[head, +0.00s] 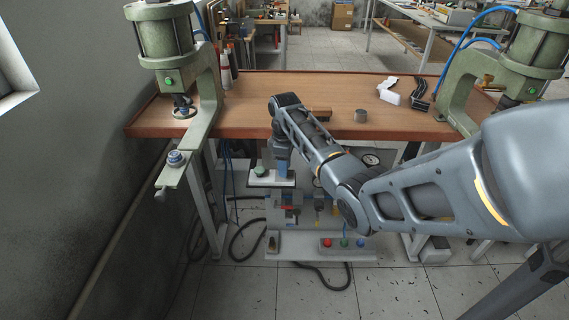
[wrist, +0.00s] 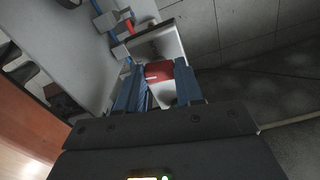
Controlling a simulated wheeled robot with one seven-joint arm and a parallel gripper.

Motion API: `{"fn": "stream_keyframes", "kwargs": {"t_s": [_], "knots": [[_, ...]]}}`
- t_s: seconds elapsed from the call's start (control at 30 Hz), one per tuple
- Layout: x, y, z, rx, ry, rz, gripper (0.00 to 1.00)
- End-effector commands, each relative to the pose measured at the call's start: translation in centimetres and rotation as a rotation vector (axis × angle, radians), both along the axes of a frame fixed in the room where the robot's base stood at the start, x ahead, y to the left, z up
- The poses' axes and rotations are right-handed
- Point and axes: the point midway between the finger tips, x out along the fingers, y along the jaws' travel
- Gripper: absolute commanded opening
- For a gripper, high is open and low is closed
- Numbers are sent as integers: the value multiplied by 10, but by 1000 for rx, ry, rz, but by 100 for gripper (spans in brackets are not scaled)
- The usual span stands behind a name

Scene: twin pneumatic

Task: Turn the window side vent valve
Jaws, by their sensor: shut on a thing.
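In the wrist view, my gripper (wrist: 159,88) has its two blue fingers on either side of a red handle-like part (wrist: 158,71) and is shut on it. This part sits by a pale ledge; I take it for the vent valve's handle, but its body is mostly covered by the fingers. In the head view my gripper (head: 283,168) points down in front of the bench at the pale pneumatic panel (head: 315,190). There the gripped part is hidden. A green knob (head: 260,170) stands on the ledge just left of my gripper.
The wooden bench (head: 240,105) stands behind, with a green press (head: 205,95) at the left and another press (head: 460,90) at the right. Lower on the panel are red, green and blue buttons (head: 344,242). Hoses lie on the tiled floor (head: 240,290). The window wall is left.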

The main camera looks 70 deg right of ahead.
Motion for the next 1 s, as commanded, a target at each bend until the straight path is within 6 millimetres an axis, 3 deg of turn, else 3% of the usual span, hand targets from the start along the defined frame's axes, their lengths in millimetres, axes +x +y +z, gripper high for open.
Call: {"fn": "stream_keyframes", "kwargs": {"t_s": [0.4,0.97,1.0], "knots": [[1,0,1,-1,-3,186,6],[2,0,1,-2,-4,213,6],[2,0,1,-2,-4,213,40]]}}
